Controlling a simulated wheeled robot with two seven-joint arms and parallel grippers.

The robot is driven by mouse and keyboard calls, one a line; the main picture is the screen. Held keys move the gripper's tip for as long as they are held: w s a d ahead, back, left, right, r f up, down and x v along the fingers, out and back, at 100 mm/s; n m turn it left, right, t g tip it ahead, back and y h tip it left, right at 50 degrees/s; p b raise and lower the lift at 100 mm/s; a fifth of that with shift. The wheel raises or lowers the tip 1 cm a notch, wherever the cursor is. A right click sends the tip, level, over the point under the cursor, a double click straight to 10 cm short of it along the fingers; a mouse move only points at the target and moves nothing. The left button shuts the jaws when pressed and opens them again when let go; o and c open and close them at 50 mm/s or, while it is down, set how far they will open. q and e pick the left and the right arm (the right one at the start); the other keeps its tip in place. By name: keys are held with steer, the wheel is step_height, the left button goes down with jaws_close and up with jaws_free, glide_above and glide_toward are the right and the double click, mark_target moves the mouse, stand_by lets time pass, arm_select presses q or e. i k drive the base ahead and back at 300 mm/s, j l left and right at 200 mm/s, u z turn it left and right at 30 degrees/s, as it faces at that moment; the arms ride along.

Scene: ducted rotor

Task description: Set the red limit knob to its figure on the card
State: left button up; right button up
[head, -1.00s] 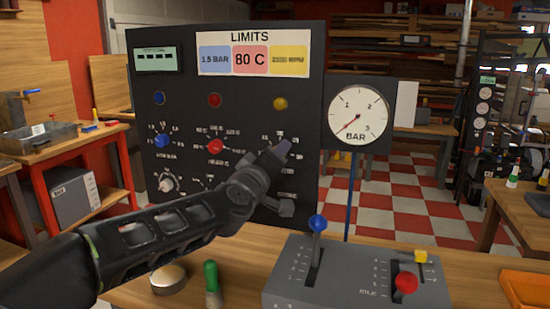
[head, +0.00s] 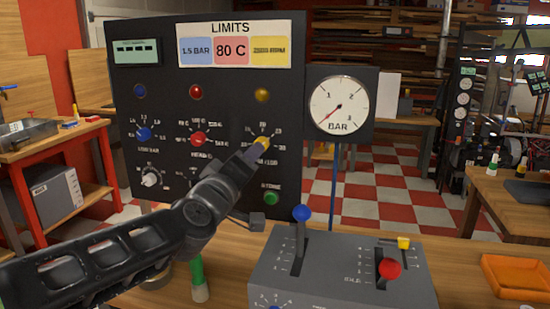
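The red limit knob (head: 198,139) sits mid-panel on the black upright panel (head: 285,170), with a numbered scale around it too small to read. The card (head: 232,44) at the top reads LIMITS, with 1.5 BAR on blue, 80 C on red and a blurred figure on yellow. My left gripper (head: 258,148) is at the yellow knob (head: 263,142), right of the red knob. Its fingertips overlap the yellow knob; I cannot tell whether they grip it. My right gripper is out of view.
A blue knob (head: 144,134), white knob (head: 151,179) and green button (head: 271,198) are also on the panel. A pressure gauge (head: 340,105) stands right of it. A grey lever box (head: 345,265) is on the bench in front.

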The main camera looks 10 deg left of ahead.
mark_target(198, 139)
steer(key=k+j, duration=0.1)
steer(key=k, duration=0.9)
